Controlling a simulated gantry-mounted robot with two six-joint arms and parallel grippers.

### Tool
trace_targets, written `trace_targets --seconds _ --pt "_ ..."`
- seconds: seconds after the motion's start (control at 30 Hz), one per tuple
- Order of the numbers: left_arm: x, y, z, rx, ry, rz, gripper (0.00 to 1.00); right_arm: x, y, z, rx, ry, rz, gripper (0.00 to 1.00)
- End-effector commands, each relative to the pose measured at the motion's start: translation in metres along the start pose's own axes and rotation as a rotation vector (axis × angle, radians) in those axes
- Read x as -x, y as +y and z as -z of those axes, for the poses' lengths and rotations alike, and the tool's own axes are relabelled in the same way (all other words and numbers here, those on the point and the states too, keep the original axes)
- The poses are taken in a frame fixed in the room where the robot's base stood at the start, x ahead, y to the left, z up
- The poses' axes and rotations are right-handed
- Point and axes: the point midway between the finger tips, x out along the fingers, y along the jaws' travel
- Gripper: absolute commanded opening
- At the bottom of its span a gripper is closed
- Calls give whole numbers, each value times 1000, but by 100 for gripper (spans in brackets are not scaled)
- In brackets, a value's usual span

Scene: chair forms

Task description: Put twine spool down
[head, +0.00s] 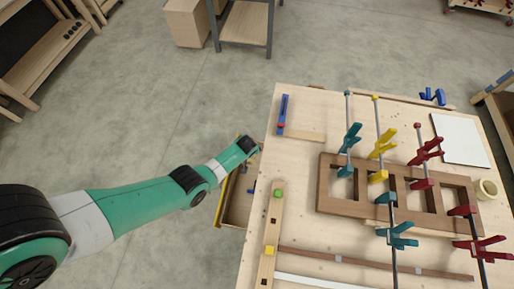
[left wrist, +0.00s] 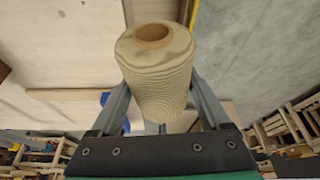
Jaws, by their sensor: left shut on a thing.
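The twine spool (left wrist: 158,78) is a cream cylinder with a tan core opening in its end. In the left wrist view it sits between the two grey fingers of my left gripper (left wrist: 161,95), which is shut on it. In the head view my left gripper (head: 250,148) is beside the left edge of the workbench (head: 262,225), above the far end of an open drawer (head: 238,207). The spool cannot be made out there, hidden by my gripper and wrist. My right gripper is in neither view.
The drawer has yellow edges and a small blue item inside. On the bench lie a brown wooden frame (head: 325,198) with several clamps, a blue tool (head: 283,110), a wooden strip (head: 268,220), a white sheet (head: 462,140) and a beige cup-like item (head: 487,188). The bench's back-left area has bare patches.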

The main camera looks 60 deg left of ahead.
Motion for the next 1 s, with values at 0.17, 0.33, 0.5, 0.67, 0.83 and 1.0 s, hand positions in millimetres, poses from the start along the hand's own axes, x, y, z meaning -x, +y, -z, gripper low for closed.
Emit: trace_targets --seconds 0.17,0.33,0.5,0.67,0.83,1.0 --pt "-54 -7 -39 -14 -1 -4 8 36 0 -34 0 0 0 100" --pt "-115 -18 -87 -32 -1 -10 8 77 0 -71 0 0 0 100" --pt "-180 -31 -142 -55 -1 -19 8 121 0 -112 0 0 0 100" --pt "-243 -45 -197 -79 -1 -29 8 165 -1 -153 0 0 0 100" --pt "-306 -61 -255 -102 -3 -41 8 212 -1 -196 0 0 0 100" --pt "-356 -68 -290 -115 0 -50 8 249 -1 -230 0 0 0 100"
